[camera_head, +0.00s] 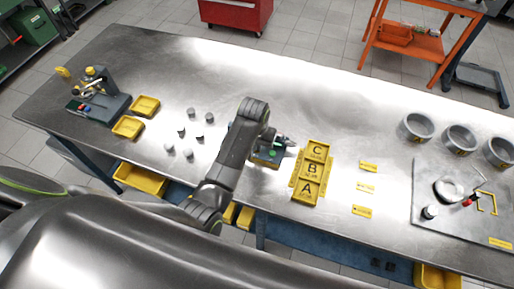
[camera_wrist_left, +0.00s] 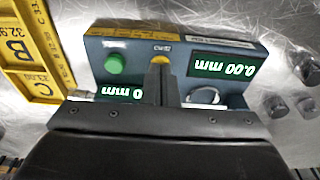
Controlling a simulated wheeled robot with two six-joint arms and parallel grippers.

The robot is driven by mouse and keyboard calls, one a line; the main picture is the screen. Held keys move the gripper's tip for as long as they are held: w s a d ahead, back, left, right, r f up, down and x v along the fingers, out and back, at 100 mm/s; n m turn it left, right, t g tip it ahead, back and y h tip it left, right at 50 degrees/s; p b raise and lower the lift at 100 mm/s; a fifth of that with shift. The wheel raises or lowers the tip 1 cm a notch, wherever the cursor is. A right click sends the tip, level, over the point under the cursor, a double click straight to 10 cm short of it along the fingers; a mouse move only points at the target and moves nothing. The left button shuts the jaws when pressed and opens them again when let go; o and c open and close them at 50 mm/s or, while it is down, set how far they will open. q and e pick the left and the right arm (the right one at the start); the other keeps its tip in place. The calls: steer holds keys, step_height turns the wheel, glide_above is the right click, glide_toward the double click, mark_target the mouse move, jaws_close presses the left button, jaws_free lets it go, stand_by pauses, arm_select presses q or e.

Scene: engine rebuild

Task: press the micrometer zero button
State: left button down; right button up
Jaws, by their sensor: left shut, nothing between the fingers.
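The micrometer stand is a blue-grey box on the bench (camera_head: 262,160), partly hidden by my left arm in the head view. In the left wrist view its top face (camera_wrist_left: 140,48) carries a green button (camera_wrist_left: 115,64), a small yellow button (camera_wrist_left: 161,59) beside a small label, and a lit display (camera_wrist_left: 222,67) reading 0.00 mm upside down. A second lit readout (camera_wrist_left: 122,91) is partly covered. My left gripper (camera_wrist_left: 160,67) is shut and empty, its fingertips over or at the yellow button. I cannot tell whether they touch it.
Yellow trays marked A, B and C (camera_head: 311,171) stand close to the right of the micrometer. Several small grey cylinders (camera_head: 187,131) stand to the left. Grey rings (camera_head: 416,127) and a plate with tools (camera_head: 425,195) lie further right. The bench's back middle is clear.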

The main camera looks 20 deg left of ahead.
arm_select(q)
steer(key=shift+s+r+p, duration=0.1)
steer(key=shift+r+p, duration=0.55)
steer(key=shift+p, duration=0.4)
steer(key=shift+r, duration=2.1)
